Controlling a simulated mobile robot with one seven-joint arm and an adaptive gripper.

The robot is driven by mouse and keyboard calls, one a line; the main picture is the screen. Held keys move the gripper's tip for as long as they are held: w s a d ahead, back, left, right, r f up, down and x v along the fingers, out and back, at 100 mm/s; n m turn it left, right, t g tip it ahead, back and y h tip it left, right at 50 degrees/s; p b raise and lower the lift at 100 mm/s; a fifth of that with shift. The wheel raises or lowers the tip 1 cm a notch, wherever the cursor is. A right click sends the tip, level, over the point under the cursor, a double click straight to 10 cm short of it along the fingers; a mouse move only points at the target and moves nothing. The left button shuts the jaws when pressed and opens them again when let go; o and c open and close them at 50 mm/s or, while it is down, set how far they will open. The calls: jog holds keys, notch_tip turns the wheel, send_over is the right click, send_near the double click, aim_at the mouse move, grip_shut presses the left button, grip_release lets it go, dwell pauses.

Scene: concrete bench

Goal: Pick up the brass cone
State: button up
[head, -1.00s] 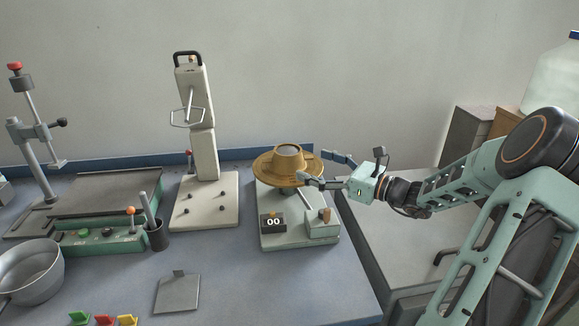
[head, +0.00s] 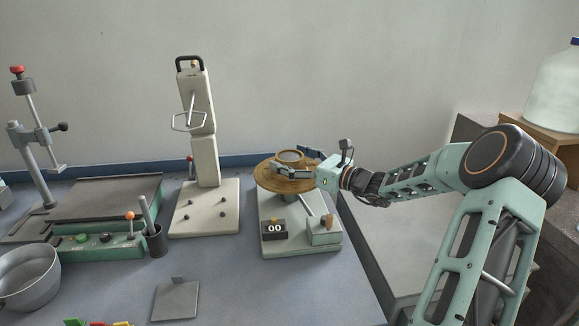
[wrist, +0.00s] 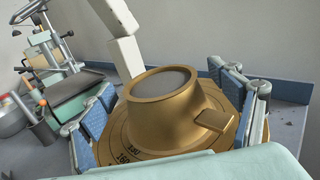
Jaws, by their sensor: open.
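The brass cone (wrist: 172,108) is a gold-coloured truncated cone with a wide round opening and a small side tab. It sits upright on a brass plate (head: 268,182) with number markings, on top of a pale green device. In the head view the cone (head: 290,157) is partly hidden by my gripper (head: 296,163). My gripper is open, with one finger on each side of the cone. In the wrist view the blue-padded fingers (wrist: 168,108) stand left and right of it. I cannot tell whether either finger touches it.
The pale green device (head: 300,240) carries a counter (head: 274,229) reading 00. A tall cream stand (head: 205,160) is to the left. A pen cup (head: 156,240), a metal pan (head: 28,275) and a grey plate (head: 175,300) lie further left and in front.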

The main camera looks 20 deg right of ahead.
jog(key=shift+r, duration=0.1)
jog(key=c, duration=1.4)
